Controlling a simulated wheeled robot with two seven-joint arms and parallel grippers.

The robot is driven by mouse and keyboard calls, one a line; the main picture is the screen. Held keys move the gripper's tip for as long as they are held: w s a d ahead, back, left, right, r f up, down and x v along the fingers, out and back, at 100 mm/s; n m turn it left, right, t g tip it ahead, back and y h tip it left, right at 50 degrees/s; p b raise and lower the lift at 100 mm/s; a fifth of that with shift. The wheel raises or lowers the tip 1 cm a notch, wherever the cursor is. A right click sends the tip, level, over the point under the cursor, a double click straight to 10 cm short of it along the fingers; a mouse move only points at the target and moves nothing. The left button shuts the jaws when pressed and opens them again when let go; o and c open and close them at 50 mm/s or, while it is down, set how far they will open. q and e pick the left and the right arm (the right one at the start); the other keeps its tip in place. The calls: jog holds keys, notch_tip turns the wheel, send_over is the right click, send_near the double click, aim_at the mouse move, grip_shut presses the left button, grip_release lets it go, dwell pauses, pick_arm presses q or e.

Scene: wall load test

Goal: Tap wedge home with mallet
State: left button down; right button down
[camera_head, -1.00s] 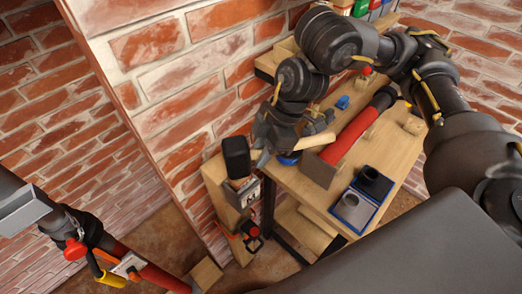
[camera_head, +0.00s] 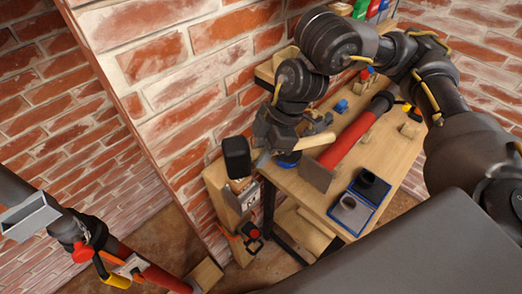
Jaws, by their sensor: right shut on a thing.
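My right gripper (camera_head: 272,145) is shut on the mallet, whose light wooden handle (camera_head: 317,141) sticks out to its right. The mallet's black head (camera_head: 237,157) shows to the left of the gripper, close to the brick wall. Just below the head is a small pale wooden piece (camera_head: 240,184), perhaps the wedge, at a wooden post with a grey metal bracket (camera_head: 249,196). I cannot tell whether the head touches it. My left gripper is not in view.
A wooden workbench (camera_head: 400,165) holds a red tube with an end plate (camera_head: 345,143), a blue-edged case (camera_head: 352,212) and small blocks. A red prop (camera_head: 155,276) with a grey head slants at the lower left. The brick wall's corner (camera_head: 125,110) stands close by.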

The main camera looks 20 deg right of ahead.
notch_tip(320, 180, down, 4)
jog(key=b, duration=0.2)
jog(key=shift+r+b, duration=0.1)
jog(key=shift+b, duration=0.2)
jog(key=shift+r, duration=0.15)
jog(key=shift+r+p, duration=1.15)
jog(key=shift+p, duration=0.1)
notch_tip(320, 180, up, 6)
jog(key=p, duration=0.6)
